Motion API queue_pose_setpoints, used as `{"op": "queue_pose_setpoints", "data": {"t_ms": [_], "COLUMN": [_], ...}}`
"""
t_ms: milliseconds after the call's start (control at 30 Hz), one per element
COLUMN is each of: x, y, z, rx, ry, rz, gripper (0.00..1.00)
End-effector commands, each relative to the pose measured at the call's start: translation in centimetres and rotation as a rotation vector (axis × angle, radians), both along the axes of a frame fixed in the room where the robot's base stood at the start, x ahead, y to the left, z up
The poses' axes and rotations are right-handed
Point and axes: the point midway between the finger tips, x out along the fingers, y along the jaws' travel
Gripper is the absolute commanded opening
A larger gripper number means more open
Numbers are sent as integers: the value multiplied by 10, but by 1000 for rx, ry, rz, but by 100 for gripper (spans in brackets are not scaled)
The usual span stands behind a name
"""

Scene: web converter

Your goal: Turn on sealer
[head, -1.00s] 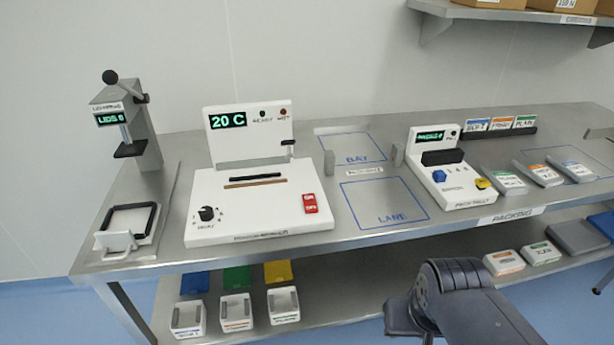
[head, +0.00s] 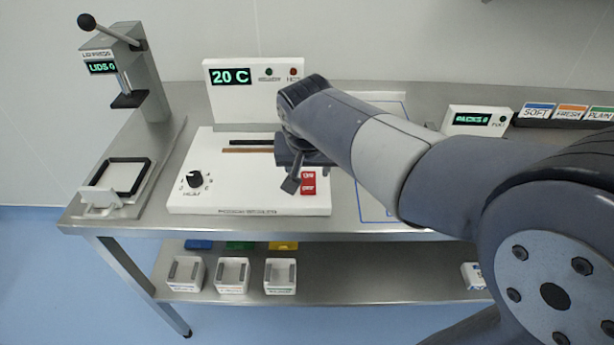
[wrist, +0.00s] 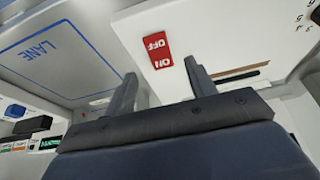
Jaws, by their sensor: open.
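The sealer (head: 185,140) is a white machine with a display reading 20 C (head: 231,76), two small lamps beside it, a dark slot and a HEAT dial (head: 195,180). Its red ON/OFF switch (head: 308,183) is at the front right of the top. My gripper (head: 291,185) is over the right part of the sealer, just left of the switch in the head view. In the wrist view my open, empty gripper (wrist: 160,84) has its fingers spread, with the red switch (wrist: 157,50) beyond the gap between them. I cannot tell whether a finger touches it. My arm hides the sealer's lever.
A lid press (head: 140,75) stands at the left with a black-framed tray (head: 124,177). A blue LANE outline (wrist: 55,55) marks bare bench on the sealer's other side. A pack counter (head: 478,120) stands farther right. Small white bins (head: 232,275) sit on the lower shelf.

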Motion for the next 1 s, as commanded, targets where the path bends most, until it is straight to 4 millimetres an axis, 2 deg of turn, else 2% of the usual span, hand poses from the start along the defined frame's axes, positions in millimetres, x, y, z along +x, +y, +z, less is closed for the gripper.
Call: {"op": "queue_pose_setpoints", "data": {"t_ms": [100, 300, 467, 700, 1000], "x": [8, 19, 22, 22, 22], "y": [-1, -1, -1, -1, -1], "z": [-23, -46, -53, -53, -53], "rx": [-3, -2, -1, 0, 0], "ry": [4, 2, 1, -1, 0], "rz": [-1, 0, 1, 1, 0], "gripper": [53, 53, 53, 53, 29]}}
